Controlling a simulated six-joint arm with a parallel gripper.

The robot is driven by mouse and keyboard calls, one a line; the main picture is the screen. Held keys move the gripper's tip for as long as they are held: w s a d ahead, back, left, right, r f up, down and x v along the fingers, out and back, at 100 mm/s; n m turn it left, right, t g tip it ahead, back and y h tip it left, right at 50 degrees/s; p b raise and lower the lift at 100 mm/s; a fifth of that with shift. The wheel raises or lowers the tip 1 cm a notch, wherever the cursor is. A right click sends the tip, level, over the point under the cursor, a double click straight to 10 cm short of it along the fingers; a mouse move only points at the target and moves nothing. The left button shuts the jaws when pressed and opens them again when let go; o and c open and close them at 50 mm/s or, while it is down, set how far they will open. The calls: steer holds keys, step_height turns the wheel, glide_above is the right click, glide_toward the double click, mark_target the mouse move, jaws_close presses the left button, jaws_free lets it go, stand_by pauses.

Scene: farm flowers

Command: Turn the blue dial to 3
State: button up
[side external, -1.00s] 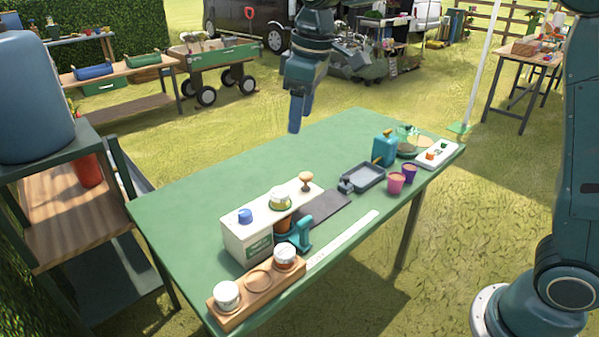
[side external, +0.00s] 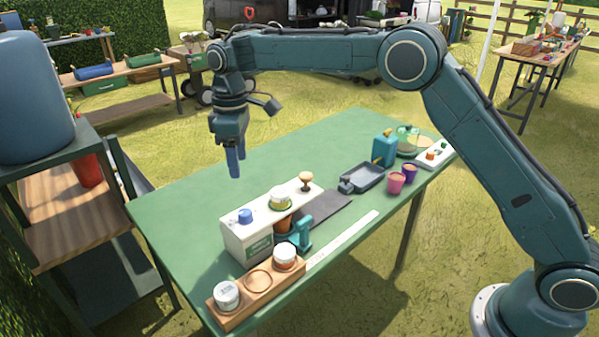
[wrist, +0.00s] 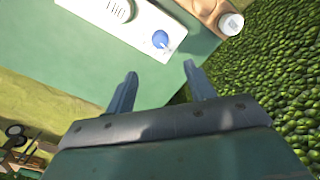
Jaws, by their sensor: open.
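The blue dial (side external: 245,215) sits on top of the left end of a white box (side external: 252,245) on the green table. In the wrist view the dial (wrist: 160,39) is a round blue knob with a pale mark on it, on the white panel (wrist: 140,25). Its numbers are too small to read. My gripper (side external: 236,170) points down above the table, behind and above the dial, apart from it. In the wrist view its two fingers (wrist: 158,77) are spread with nothing between them, and the dial lies beyond the fingertips.
A wooden rack (side external: 263,297) with jars stands in front. A grey tray (side external: 368,177), cups (side external: 396,182) and a blue can (side external: 384,149) are at right. The table's back left (side external: 180,205) is clear.

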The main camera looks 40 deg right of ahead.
mark_target(245, 212)
steer(key=shift+f, duration=0.15)
step_height(245, 212, down, 14)
steer(key=shift+r, duration=0.25)
stand_by(0.5)
steer(key=c, duration=1)
